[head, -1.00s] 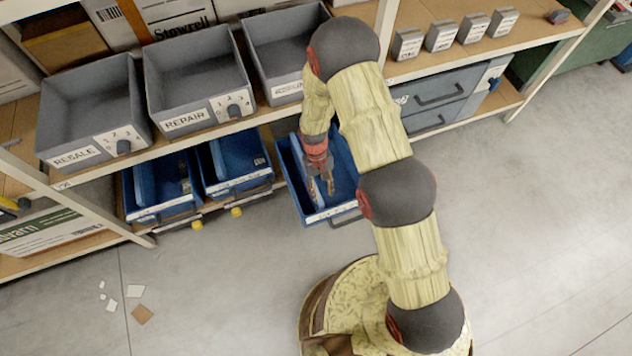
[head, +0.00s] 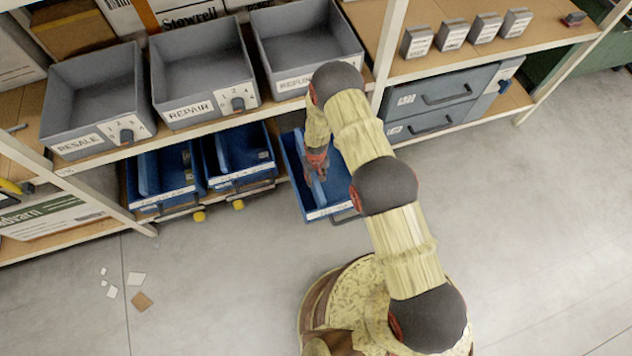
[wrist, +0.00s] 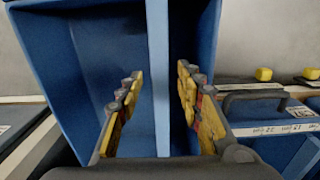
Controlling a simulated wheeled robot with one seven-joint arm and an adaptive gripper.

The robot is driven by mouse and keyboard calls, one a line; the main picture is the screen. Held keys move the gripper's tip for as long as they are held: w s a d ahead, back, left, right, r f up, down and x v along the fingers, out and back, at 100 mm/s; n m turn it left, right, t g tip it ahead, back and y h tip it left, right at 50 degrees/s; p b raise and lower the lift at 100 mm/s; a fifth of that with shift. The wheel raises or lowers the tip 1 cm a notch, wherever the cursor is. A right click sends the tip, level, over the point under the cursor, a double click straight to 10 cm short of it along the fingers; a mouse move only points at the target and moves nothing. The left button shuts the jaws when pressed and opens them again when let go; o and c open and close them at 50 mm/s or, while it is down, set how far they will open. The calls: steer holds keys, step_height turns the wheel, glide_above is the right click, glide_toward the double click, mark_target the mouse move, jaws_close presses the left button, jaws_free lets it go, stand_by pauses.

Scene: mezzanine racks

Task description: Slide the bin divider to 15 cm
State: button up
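The pulled-out blue bin (head: 292,170) stands out from the lower shelf, and its walls also show in the wrist view (wrist: 40,50). Its thin upright blue divider (wrist: 158,75) runs lengthwise down the bin, and its front part shows in the head view (head: 319,194). My gripper (wrist: 162,98) is open, with one yellow-padded finger on each side of the divider and a visible gap on both sides. In the head view my gripper (head: 316,172) is over the bin, its fingers partly hidden. The scale on this bin's front strip is too small to read.
Two other blue bins (head: 160,205) (head: 236,183) sit on the lower shelf to the left. Grey bins (head: 188,118) stand on the shelf above. Closed drawers (head: 440,95) are to the right. The floor in front is mostly clear, with paper scraps (head: 136,279) at left.

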steer(key=shift+f, duration=1.45)
steer(key=shift+c, duration=0.7)
steer(key=c, duration=0.8)
jaws_close()
